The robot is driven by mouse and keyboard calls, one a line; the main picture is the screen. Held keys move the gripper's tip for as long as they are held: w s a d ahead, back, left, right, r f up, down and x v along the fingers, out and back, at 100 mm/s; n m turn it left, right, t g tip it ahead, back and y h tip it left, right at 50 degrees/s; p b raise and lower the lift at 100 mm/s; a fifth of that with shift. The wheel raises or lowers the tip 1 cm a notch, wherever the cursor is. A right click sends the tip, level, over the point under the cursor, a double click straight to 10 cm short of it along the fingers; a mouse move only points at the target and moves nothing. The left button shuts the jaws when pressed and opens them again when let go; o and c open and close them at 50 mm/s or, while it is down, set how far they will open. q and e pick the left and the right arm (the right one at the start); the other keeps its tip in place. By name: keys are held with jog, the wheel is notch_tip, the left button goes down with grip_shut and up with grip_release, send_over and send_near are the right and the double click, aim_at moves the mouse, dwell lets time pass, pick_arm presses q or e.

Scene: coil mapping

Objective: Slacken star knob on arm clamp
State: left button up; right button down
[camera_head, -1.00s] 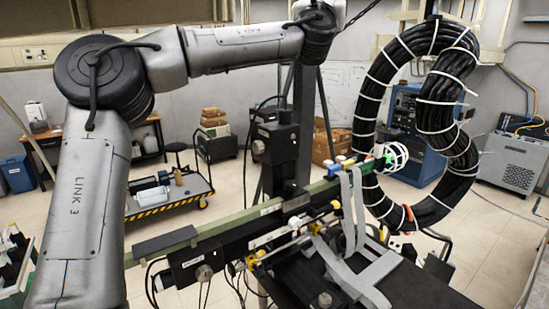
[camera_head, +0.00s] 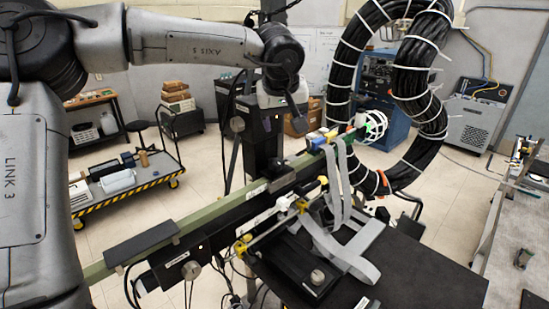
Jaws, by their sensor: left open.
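The green and black measuring arm (camera_head: 215,225) runs diagonally from lower left to the upright black post unit (camera_head: 259,125). A small grey round knob (camera_head: 237,124) sits on the left side of this unit. Similar grey knobs show on the black box under the arm (camera_head: 191,270) and on the black base plate (camera_head: 317,277). I cannot tell for sure which is the star knob of the arm clamp. My left gripper (camera_head: 296,108) hangs from the wrist in front of the post top, right of the upper knob and apart from it. It is open; its fingertips are hard to make out. My right gripper is out of view.
A large black cable-wrapped coil (camera_head: 342,95) stands behind the arm's right end, near a white cage-like ball (camera_head: 376,125). Grey straps (camera_head: 343,180) hang over the arm. A cart (camera_head: 125,185) stands at left, a workbench (camera_head: 500,240) at right. Loose cables hang below the arm.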

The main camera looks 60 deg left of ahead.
aim_at(276, 161)
pick_arm(q)
jog(key=shift+m+g, duration=0.4)
jog(key=shift+g, duration=0.2)
jog(key=p+x, duration=0.1)
jog(key=x, duration=0.3)
jog(key=s+p+x, duration=0.1)
jog(key=x, duration=0.8)
jog(key=shift+s+a+f+p, duration=0.3)
jog(key=shift+a+f+p, duration=0.15)
jog(key=shift+a, duration=0.1)
jog(key=c, duration=0.9)
